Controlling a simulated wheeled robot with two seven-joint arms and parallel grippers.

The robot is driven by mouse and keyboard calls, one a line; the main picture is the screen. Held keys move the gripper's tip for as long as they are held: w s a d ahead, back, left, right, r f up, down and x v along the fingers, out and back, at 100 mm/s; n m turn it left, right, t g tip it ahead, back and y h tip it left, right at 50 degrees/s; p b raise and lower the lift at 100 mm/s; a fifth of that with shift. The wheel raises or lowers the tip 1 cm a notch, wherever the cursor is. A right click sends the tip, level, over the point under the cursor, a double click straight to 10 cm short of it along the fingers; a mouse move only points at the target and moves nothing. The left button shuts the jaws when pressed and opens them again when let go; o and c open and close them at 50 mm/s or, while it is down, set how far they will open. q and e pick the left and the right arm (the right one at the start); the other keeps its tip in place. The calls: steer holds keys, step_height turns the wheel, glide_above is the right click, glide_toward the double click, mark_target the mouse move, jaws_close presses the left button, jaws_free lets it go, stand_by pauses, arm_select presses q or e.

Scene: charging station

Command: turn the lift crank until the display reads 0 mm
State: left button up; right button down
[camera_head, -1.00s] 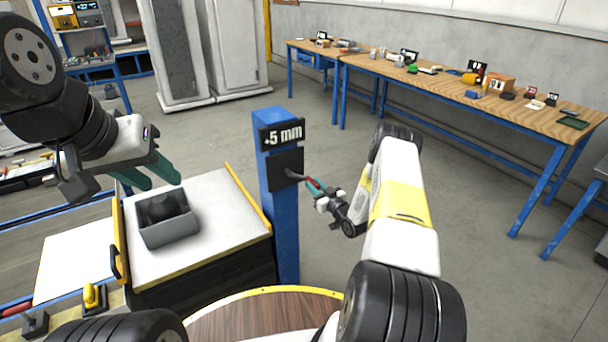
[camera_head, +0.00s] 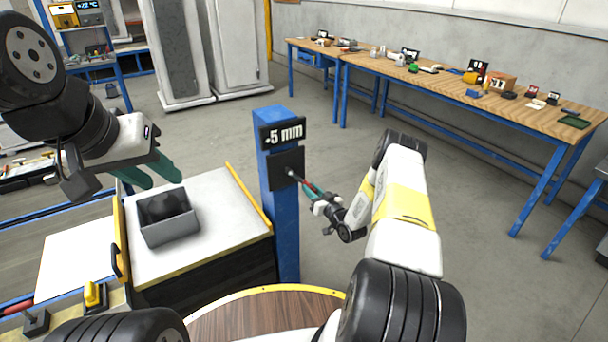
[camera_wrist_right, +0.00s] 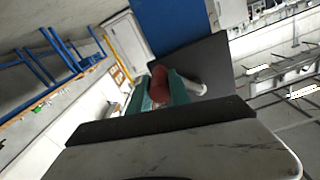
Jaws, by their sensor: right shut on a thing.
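The lift display (camera_head: 284,134) is on top of a blue post (camera_head: 282,225). It reads 5 mm with a small sign in front that I cannot make out surely. Below it is a dark plate (camera_head: 284,165) from which the crank comes out toward the right. My right gripper (camera_head: 308,186) is shut on the crank's red handle, beside the post. In the right wrist view, the red handle (camera_wrist_right: 158,84) lies between the teal fingers and the pale crank arm (camera_wrist_right: 190,85) reaches to the plate. My left gripper (camera_head: 160,176) is open and empty above the white-topped cabinet.
A grey bin (camera_head: 168,226) with a dark thing in it stands on the white-topped cabinet (camera_head: 222,226) left of the post. A round wooden top (camera_head: 250,318) is in front. A long workbench (camera_head: 450,85) with small items stands behind; the floor between is clear.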

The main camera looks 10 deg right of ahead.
steer(key=c, duration=1.2)
jaws_free()
steer(key=shift+a+f, duration=0.1)
steer(key=v, duration=0.8)
